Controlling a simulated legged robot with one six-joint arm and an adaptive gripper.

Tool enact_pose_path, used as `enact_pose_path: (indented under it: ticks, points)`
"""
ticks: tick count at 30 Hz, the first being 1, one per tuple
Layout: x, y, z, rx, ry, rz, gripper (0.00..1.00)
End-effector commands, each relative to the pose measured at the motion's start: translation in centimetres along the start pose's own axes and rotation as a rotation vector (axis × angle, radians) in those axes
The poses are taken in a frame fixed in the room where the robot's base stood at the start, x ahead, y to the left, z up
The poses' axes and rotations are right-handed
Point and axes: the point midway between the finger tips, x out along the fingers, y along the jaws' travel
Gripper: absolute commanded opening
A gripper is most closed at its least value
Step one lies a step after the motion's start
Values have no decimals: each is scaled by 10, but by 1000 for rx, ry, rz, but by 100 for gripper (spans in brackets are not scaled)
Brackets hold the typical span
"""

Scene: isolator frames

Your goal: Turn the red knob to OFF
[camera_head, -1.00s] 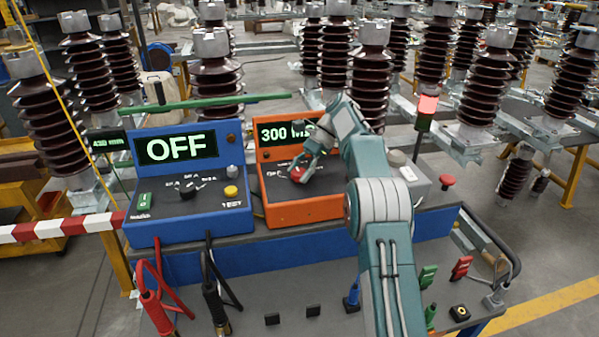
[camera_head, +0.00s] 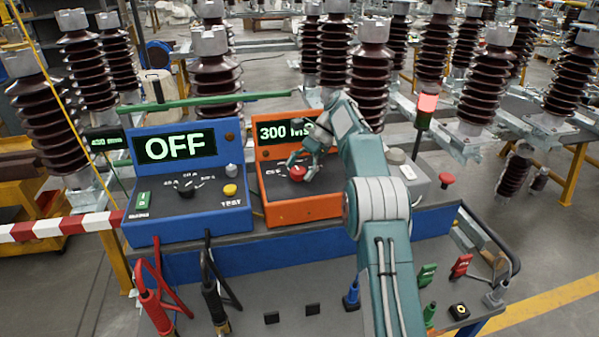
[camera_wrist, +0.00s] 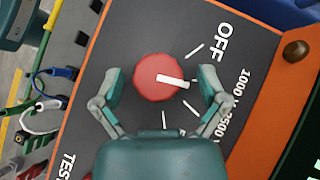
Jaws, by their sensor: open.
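The red knob (camera_wrist: 155,76) sits on the dark panel of the orange instrument (camera_head: 303,212). Its white pointer (camera_wrist: 176,82) aims right in the wrist view, toward the 1000 V label (camera_wrist: 243,86) and not along the tick by the OFF label (camera_wrist: 225,42). My gripper (camera_wrist: 162,88) is open, with one finger to each side of the knob and visible gaps between. In the head view my gripper (camera_head: 305,163) is over the red knob (camera_head: 298,173). The orange instrument's display (camera_head: 284,131) reads 300 M and is partly hidden by my arm.
A blue instrument (camera_head: 188,227) with an OFF display stands left of the orange one. A grey box (camera_head: 408,181) and a red button (camera_head: 446,180) stand to the right. Tall brown insulators (camera_head: 218,87) stand behind. Cables hang in front.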

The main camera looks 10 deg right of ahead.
Motion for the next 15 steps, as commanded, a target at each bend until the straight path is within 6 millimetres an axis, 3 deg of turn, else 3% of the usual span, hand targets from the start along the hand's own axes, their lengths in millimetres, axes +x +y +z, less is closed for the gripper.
enact_pose_path:
  ticks: [15]
  points:
    - [-1, 2, 2, 165, -1, -165, 93]
